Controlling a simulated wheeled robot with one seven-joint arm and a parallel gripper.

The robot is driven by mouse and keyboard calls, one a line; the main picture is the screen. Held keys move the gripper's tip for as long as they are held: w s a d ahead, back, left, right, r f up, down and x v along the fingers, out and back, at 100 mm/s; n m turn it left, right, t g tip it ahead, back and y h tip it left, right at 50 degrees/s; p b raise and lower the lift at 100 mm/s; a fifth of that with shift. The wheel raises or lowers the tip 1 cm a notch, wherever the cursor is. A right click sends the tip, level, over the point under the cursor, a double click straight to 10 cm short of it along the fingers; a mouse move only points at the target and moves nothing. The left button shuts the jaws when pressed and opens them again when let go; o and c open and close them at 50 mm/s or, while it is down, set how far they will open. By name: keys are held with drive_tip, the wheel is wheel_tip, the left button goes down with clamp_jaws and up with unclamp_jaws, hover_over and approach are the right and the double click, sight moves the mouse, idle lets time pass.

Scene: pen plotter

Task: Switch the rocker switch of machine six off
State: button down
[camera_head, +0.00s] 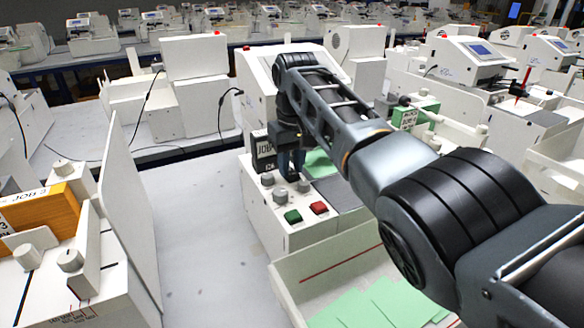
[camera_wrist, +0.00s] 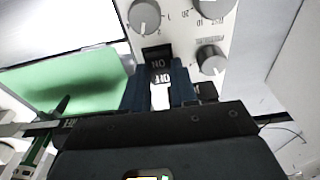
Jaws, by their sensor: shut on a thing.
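The black rocker switch (camera_wrist: 157,61) shows in the wrist view on the machine's light control panel, with ON and OFF lettering that appears upside down or tilted. My gripper (camera_wrist: 160,88) has its two dark fingers on either side of the switch's OFF end, shut on it. In the head view my gripper (camera_head: 291,168) points down at the rear of the white machine (camera_head: 255,215), and its fingers hide the switch there. I cannot tell from the picture which way the rocker is tilted.
Grey knobs (camera_head: 280,194) sit close to my fingers, one just right of the switch in the wrist view (camera_wrist: 211,59). A green button (camera_head: 292,217) and a red button (camera_head: 318,207) are in front. A black JOB sign (camera_head: 263,157) stands beside my gripper. The table at left (camera_head: 195,240) is clear.

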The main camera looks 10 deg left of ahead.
sight(292, 173)
drive_tip(key=shift+w, duration=0.1)
idle(0.4)
drive_tip(key=c, duration=0.9)
unclamp_jaws()
drive_tip(key=shift+r, duration=0.1)
drive_tip(key=r, duration=0.3)
drive_tip(key=r+b, duration=0.1)
drive_tip(key=r, duration=0.3)
drive_tip(key=shift+s+d+r, duration=0.1)
drive_tip(key=shift+s+r, duration=0.1)
drive_tip(key=shift+r, duration=0.1)
